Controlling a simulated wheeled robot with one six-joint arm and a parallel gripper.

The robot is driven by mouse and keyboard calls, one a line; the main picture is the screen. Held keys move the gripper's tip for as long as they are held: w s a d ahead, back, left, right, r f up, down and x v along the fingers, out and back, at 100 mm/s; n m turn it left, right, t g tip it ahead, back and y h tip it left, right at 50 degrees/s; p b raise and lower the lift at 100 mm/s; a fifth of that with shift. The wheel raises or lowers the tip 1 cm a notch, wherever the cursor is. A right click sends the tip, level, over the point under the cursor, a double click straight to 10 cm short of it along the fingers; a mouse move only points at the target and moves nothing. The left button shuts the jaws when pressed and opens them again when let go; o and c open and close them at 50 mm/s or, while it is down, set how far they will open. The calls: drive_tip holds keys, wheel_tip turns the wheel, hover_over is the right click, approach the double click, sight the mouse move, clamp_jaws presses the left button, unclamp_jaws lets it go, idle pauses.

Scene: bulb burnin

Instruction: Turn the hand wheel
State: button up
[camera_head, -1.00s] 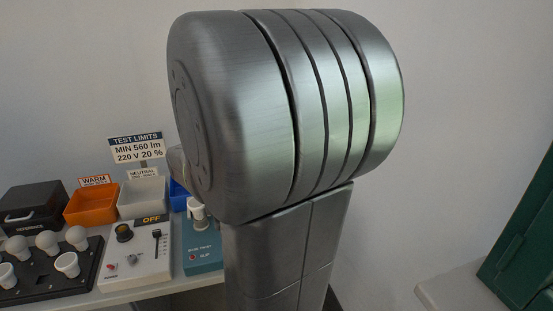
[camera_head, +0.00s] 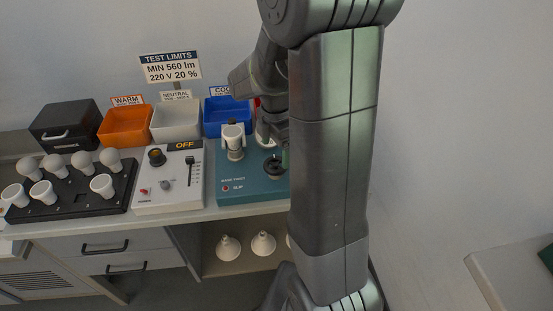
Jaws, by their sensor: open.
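My arm partly hides the unit's right end. A white and grey bulb fitting (camera_head: 233,143) stands upright on the unit, left of the wheel. My gripper (camera_head: 274,148) hangs just above the wheel, dark and partly hidden by my arm. It is open; I cannot tell whether its fingers touch the wheel.
A white tester (camera_head: 168,190) marked "OFF" stands left of the unit, beside a black rack (camera_head: 75,203) of several bulbs. Orange (camera_head: 126,137), white (camera_head: 175,135) and blue (camera_head: 224,104) bins line the back. Two bulbs (camera_head: 229,247) sit on the shelf below.

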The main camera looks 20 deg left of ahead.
sight(276, 163)
wheel_tip(276, 163, down, 5)
idle(0.3)
drive_tip(key=c, duration=1)
